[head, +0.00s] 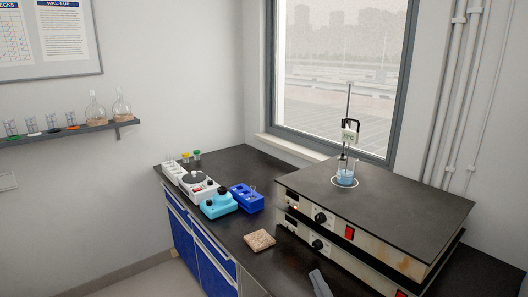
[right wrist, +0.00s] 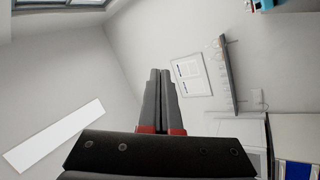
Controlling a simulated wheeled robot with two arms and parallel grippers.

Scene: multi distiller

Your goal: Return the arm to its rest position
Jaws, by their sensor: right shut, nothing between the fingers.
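The tips of my right gripper (head: 319,283) show at the bottom edge of the head view, in front of the hot plates and over the bench's front part. In the right wrist view my right gripper (right wrist: 160,72) has its two dark fingers side by side, shut and empty. The rest of my right arm is out of the head view. My left arm and gripper are not in view.
Two stacked hot plates (head: 390,200) carry a beaker of blue liquid (head: 346,177) with a thermometer stand. A brown square pad (head: 259,240), a blue rack (head: 246,198) and a turquoise device (head: 219,204) stand on the dark bench (head: 232,160). A wall shelf (head: 70,132) holds glassware.

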